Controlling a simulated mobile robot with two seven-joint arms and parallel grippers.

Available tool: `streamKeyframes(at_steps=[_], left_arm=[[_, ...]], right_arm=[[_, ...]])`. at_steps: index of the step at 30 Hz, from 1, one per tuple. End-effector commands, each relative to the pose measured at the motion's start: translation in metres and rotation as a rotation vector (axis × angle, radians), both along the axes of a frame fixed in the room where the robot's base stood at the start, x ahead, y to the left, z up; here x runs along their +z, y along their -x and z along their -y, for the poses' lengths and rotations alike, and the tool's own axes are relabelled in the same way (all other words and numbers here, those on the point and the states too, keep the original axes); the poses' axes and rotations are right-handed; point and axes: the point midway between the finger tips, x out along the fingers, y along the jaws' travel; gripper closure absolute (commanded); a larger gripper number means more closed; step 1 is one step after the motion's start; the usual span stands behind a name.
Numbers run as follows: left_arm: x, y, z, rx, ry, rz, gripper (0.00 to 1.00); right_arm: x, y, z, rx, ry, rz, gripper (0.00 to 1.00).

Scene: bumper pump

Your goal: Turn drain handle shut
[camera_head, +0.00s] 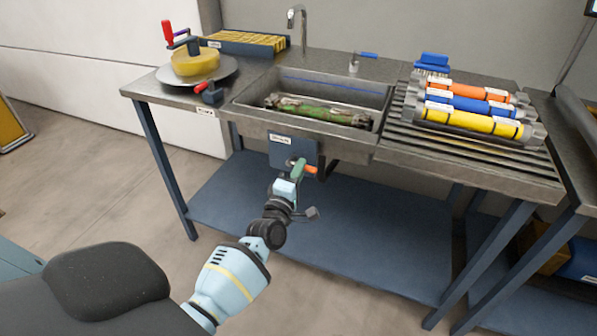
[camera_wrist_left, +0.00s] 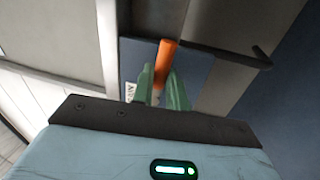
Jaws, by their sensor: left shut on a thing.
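The drain handle is an orange lever (camera_head: 311,169) on a dark blue panel (camera_head: 283,149) at the front of the sink (camera_head: 247,124). In the head view it points to the right. My left gripper (camera_head: 297,168) has reached the handle from below and in front, and its green fingers are shut on it. In the left wrist view the orange handle (camera_wrist_left: 164,62) sticks out beyond the green fingers of the left gripper (camera_wrist_left: 161,88). The base of the handle is hidden by the fingers. My right gripper is not in view.
A green dirty-looking tube (camera_head: 325,112) lies in the sink. Orange, blue and yellow tubes (camera_head: 470,120) lie on the ribbed drainboard at right. A blue shelf (camera_head: 340,235) lies below.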

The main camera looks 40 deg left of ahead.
Motion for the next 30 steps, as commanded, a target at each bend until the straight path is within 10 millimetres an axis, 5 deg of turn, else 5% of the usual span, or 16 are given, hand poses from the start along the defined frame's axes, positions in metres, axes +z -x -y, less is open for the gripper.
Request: streamKeyframes(at_steps=[22, 23, 24, 27, 30], left_arm=[[0.0021, 0.0001, 0.0008, 0.000, 0.082, 0.019, 1.00], [0.0021, 0.0001, 0.0008, 0.000, 0.082, 0.019, 0.81], [0.0021, 0.0001, 0.0008, 0.000, 0.082, 0.019, 0.76], [0.0023, 0.0001, 0.0007, 0.000, 0.081, 0.019, 0.63], [0.0024, 0.0000, 0.0006, 0.000, 0.080, 0.019, 0.63]], right_arm=[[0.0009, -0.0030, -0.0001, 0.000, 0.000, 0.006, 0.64], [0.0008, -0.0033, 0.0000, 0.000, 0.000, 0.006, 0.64], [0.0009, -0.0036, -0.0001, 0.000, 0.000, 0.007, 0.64], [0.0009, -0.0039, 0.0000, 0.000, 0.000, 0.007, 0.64], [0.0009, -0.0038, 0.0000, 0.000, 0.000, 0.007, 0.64]])
